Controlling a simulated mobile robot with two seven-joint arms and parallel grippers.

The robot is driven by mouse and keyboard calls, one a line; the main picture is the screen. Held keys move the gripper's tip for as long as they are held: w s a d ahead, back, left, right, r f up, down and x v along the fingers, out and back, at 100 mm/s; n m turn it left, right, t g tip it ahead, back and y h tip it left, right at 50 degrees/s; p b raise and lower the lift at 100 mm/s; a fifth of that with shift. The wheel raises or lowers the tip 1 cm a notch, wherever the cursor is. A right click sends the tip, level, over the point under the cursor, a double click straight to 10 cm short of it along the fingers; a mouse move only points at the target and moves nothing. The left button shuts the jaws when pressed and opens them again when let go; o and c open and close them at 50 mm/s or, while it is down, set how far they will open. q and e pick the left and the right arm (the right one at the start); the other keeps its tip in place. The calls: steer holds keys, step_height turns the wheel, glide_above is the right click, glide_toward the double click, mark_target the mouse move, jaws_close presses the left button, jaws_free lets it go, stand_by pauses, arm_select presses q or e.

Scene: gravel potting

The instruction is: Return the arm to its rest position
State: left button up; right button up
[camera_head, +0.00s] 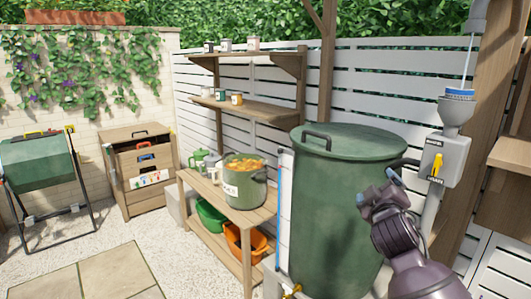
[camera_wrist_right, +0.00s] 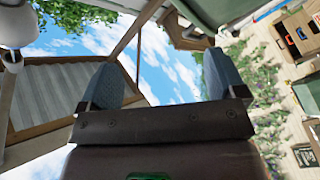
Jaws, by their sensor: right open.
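My right gripper (camera_head: 393,181) is raised at the lower right of the head view, in front of the right side of the large green barrel (camera_head: 330,200). In the right wrist view its two blue-grey fingers (camera_wrist_right: 160,85) stand wide apart with nothing between them. Sky and wooden beams show behind the fingers. My left gripper is in neither view.
A wooden bench (camera_head: 222,225) with a green pot (camera_head: 245,188) stands left of the barrel. A grey box with a yellow lever (camera_head: 436,167) is on a pipe close right of my right gripper. Gravel (camera_head: 190,258) and paving at the front left are clear.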

steer(key=s+a+f+m+y, duration=0.2)
steer(key=s+f+y, duration=0.25)
steer(key=f, duration=0.65)
steer(key=s+d+f+m+g, duration=0.2)
steer(key=s+f+m+g, duration=0.3)
steer(key=s+f, duration=2.1)
steer(key=s+g, duration=0.1)
steer(key=s, duration=0.3)
steer(key=shift+d+f+g+h, duration=0.2)
steer(key=shift+f+g+h, duration=0.1)
steer(key=shift+f+h, duration=0.05)
steer(key=shift+s, duration=0.1)
